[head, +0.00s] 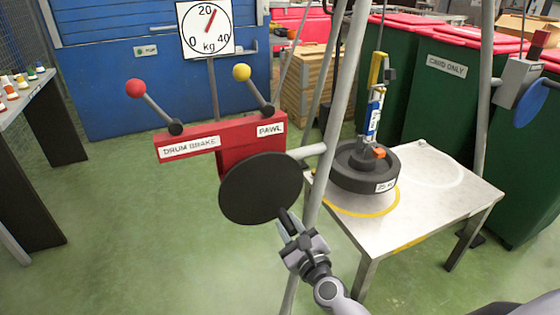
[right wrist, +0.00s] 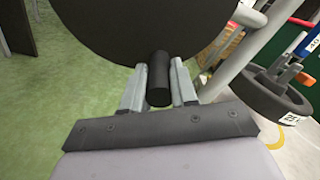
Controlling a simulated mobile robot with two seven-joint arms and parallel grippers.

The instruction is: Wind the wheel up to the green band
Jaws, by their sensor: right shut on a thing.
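A large black crank disc (head: 260,188) hangs below a red bracket in the head view, mounted by a tripod leg. My right gripper (head: 287,222) is at its lower right edge, shut on the crank's dark handle (right wrist: 159,80). A dark round weight wheel (head: 365,176) with a "25 kg" type label rests on or just over the metal table, inside a yellow ring; I cannot tell if it touches. A blue and yellow hanging link (head: 375,105) rises from it. I make out no green band. My left gripper is not in view.
The red bracket (head: 210,140) carries a red-knobbed drum brake lever (head: 136,89) and a yellow-knobbed pawl lever (head: 242,72). The kg dial (head: 206,40) has its red needle just right of 20. The metal table (head: 430,215) and tripod legs stand close by. Green floor is open at left.

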